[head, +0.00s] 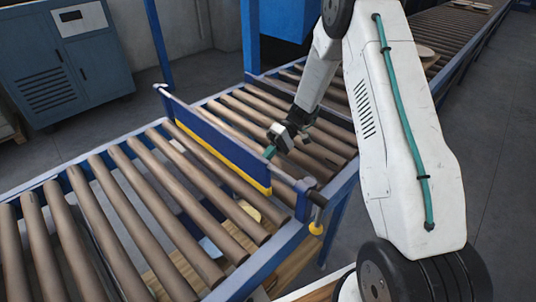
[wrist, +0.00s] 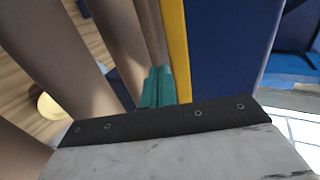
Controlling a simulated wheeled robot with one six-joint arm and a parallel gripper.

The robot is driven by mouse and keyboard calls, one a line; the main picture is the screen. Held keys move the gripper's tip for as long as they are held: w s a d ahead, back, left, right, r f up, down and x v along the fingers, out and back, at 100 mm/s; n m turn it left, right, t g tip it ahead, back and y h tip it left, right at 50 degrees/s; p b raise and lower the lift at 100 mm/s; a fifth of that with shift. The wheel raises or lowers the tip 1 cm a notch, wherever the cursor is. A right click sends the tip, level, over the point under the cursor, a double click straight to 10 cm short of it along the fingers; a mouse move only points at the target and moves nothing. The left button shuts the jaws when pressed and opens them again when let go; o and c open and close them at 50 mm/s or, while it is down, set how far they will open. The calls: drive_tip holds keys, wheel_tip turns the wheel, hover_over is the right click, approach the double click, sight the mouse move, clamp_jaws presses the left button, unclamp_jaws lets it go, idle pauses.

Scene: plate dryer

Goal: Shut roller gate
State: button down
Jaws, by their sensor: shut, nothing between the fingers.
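The roller gate (head: 215,142) is a blue panel with a yellow strip along one long edge, lying across the roller conveyor. It stands tilted up above the rollers, and a pivot with a yellow knob (head: 316,229) sits at its near right end. My gripper (head: 269,152) is shut and empty, at the gate's right part on the far side. In the wrist view, its teal fingers (wrist: 157,88) are close beside the yellow strip (wrist: 174,45), with the blue panel (wrist: 232,50) to the right. I cannot tell whether they touch it.
Brown rollers (head: 130,195) run on both sides of the gate within a blue frame (head: 265,262). A blue-grey cabinet (head: 70,60) stands at the back left. Grey floor (head: 490,170) is clear at the right.

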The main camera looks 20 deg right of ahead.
drive_tip(key=shift+a+f, duration=0.1)
idle(0.5)
drive_tip(key=w+d, duration=0.1)
drive_tip(key=d, duration=0.3)
drive_tip(key=w+d, duration=0.2)
drive_tip(key=d, duration=0.2)
drive_tip(key=w+d, duration=0.2)
drive_tip(key=d, duration=0.1)
drive_tip(key=shift+d, duration=0.4)
drive_tip(key=shift+w+d, duration=0.15)
drive_tip(key=shift+d, duration=0.45)
